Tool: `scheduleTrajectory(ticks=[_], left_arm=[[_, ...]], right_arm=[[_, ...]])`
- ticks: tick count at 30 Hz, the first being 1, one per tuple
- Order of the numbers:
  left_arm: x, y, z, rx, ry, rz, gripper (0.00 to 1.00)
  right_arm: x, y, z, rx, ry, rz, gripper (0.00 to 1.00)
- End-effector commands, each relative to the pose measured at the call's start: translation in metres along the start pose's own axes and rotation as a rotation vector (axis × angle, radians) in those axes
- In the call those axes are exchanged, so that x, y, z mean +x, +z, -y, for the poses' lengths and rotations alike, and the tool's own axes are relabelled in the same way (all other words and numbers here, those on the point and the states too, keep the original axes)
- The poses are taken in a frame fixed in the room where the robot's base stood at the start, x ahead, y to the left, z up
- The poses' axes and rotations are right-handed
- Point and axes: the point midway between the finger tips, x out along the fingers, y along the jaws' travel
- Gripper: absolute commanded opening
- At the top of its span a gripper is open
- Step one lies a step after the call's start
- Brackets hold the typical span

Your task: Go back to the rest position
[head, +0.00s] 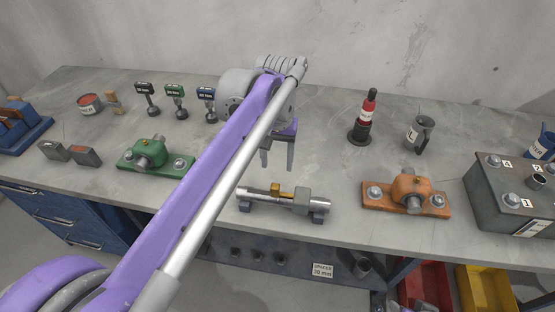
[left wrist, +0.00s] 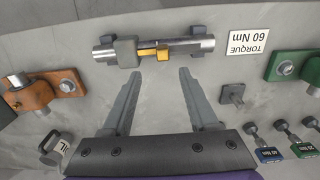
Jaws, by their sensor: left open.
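My left gripper (head: 277,155) hangs over the middle of the bench, with its purple arm coming in from the lower left. Its fingers are apart and empty. In the left wrist view the open left gripper (left wrist: 162,80) has its fingertips pointing toward a silver shaft (left wrist: 185,46) with a grey collar and a small gold piece. In the head view the shaft (head: 257,196) lies in dark supports near the front edge, just below the fingers. I see a gap between the fingers and the shaft. My right gripper is not in view.
A green bearing block (head: 154,157) stands left of my arm; an orange one (head: 406,193) stands to the right. Several small labelled tools, a red-and-black bottle (head: 366,117) and a grey can (head: 419,134) stand behind. A grey box (head: 512,198) sits far right.

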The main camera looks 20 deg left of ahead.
Motion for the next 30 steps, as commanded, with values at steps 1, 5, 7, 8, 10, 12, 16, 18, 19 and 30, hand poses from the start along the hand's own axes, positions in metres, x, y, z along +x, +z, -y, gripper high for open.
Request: scheduleTrajectory(ticks=[1,5,7,8,10,12,16,18,19,30], left_arm=[[0.0,0.0,0.0,0.0,0.0,0.0,0.6],[0.0,0.0,0.0,0.0,0.0,0.0,0.6],[0.001,0.001,0.0,0.001,0.0,-0.002,0.6],[0.002,0.002,0.0,0.003,0.001,-0.006,0.6],[0.005,0.008,0.0,0.011,0.004,-0.023,0.6],[0.014,0.02,0.001,0.029,0.009,-0.057,0.6],[0.043,0.056,0.003,0.079,0.024,-0.157,0.6],[0.063,0.078,0.005,0.11,0.032,-0.22,0.6],[0.072,0.087,0.006,0.124,0.035,-0.247,0.6],[0.152,0.159,0.015,0.226,0.053,-0.46,0.6]], right_arm=[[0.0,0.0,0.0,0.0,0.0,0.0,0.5],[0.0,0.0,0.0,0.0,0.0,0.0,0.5],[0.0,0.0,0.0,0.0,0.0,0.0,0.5],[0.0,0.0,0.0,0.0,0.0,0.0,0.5],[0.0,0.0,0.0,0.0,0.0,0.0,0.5],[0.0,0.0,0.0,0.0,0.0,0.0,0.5],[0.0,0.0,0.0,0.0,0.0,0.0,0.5],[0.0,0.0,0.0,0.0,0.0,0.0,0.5],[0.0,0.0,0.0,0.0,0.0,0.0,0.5],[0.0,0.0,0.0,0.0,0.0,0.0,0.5]])
